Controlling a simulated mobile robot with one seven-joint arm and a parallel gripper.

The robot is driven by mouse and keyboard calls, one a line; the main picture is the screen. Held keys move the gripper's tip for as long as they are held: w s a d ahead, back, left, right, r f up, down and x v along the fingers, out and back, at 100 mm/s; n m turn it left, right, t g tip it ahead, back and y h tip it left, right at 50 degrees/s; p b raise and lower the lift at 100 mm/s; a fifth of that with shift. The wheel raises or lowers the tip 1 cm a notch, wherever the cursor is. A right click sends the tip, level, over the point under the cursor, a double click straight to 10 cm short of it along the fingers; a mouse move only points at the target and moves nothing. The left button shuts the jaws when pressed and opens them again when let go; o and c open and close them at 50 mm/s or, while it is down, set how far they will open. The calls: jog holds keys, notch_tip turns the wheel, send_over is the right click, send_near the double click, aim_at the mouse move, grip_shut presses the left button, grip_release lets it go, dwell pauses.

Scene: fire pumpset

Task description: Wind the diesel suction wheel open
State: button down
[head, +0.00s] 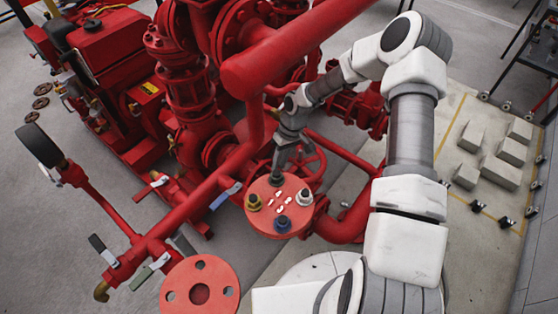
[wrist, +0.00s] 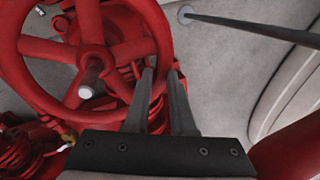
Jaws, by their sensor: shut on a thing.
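The red spoked handwheel (wrist: 95,58) fills the upper left of the wrist view, with a pale stem end at its hub. In the head view the wheel (head: 318,166) is partly hidden behind my gripper and a round flange. My gripper (wrist: 161,78) is shut on the right side of the wheel's rim, one finger on each side of it. In the head view my gripper (head: 281,172) reaches down at the wheel's left side; its fingertips are hard to make out there.
A round red flange (head: 265,190) with several coloured nuts stands just in front of the wheel. A thick red pipe (head: 300,45) crosses above. Red pump pipework and a gauge (head: 38,145) crowd the left. Pale blocks (head: 500,172) lie on the floor at right.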

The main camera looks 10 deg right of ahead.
jog(key=shift+a, duration=0.15)
jog(key=c, duration=0.8)
grip_release()
jog(key=p+v, duration=0.1)
jog(key=v, duration=0.6)
jog(key=shift+r, duration=0.3)
